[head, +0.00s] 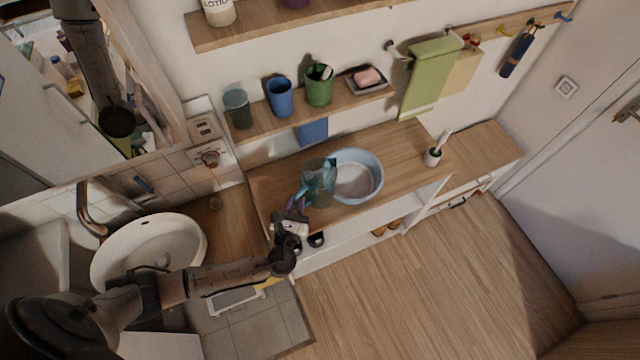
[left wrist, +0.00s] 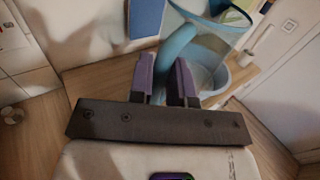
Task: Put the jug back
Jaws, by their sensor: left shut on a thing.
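The jug (head: 319,184) is clear with a blue rim and handle. It shows at the left edge of the light-blue basin (head: 377,176), on or just above the wooden counter; I cannot tell if it touches either. My left gripper (head: 298,208) is shut on the jug's blue handle. In the left wrist view the purple fingers (left wrist: 166,82) close around the handle (left wrist: 176,47), and the clear jug body (left wrist: 212,42) is beyond them. The jug looks roughly upright. My right gripper is not in view.
A shelf (head: 262,128) above the counter holds a grey cup (head: 237,108), a blue cup (head: 280,97), a green cup (head: 319,86) and a soap dish (head: 369,81). A brush holder (head: 433,156) stands right of the basin. The sink (head: 150,255) is at left. Counter between basin and brush holder is clear.

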